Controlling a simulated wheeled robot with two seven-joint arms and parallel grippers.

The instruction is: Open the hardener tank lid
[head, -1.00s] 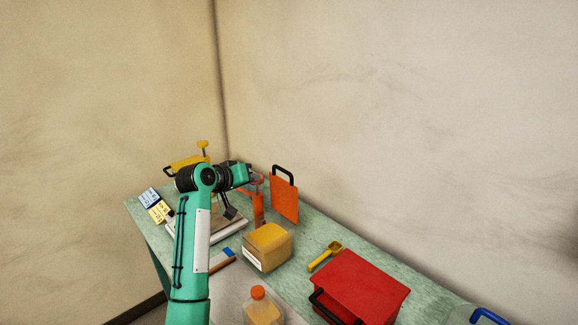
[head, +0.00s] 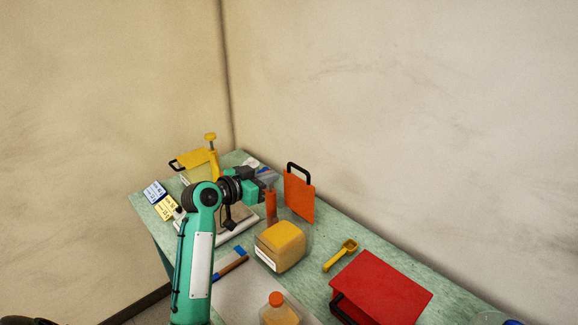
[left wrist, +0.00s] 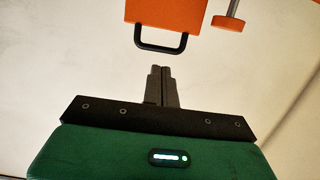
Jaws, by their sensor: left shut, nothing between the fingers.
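An orange panel (head: 299,196) with a black handle stands upright on the far side of the bench, like a raised lid. It also shows upside down at the top of the left wrist view (left wrist: 165,10). A red lid (head: 383,288) with a black handle lies on a box at the lower right. I cannot read which one is the hardener tank's. My left gripper (head: 270,178) is shut and empty, left of the orange panel. In the left wrist view its fingertips (left wrist: 161,69) are just short of the panel's black handle (left wrist: 161,45), apparently apart from it. My right gripper is not visible.
An orange post (head: 270,206) stands close under my left gripper. A yellow post (head: 213,158) and yellow panel (head: 193,159) are behind. A yellow block container (head: 281,247), a yellow scoop (head: 341,255) and an orange-capped bottle (head: 279,310) stand nearer. A wall borders the bench.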

